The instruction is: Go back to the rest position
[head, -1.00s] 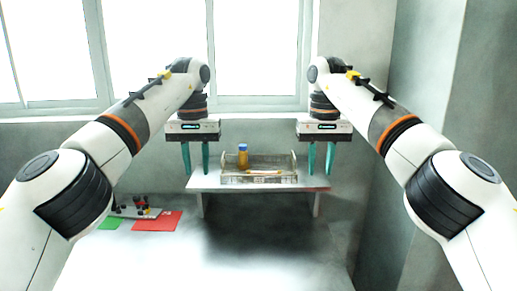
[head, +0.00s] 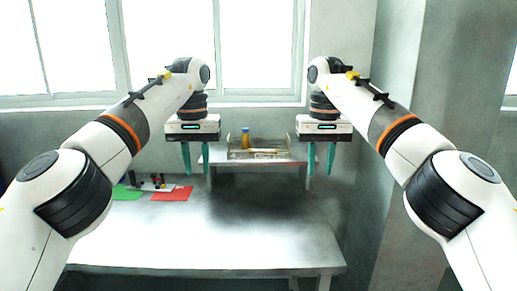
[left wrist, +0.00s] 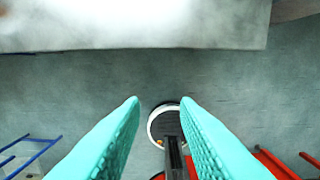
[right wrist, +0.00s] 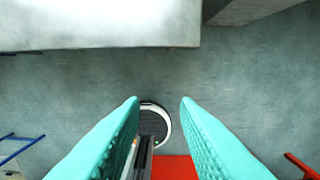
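My left gripper (head: 196,173) and right gripper (head: 320,173) hang fingers-down at about the same height in the head view. Both are open and empty. In the left wrist view the teal fingers (left wrist: 160,102) stand apart with only floor and part of my own base between them. The right wrist view shows the same spread fingers (right wrist: 160,102). In both wrist views the edge of the white table (left wrist: 130,28) is at the top, so the grippers hang over floor in front of it. No object touches the fingers.
A green mat (head: 125,192), a red mat (head: 172,194) and small dark items lie at the left. A wall corner stands at the right.

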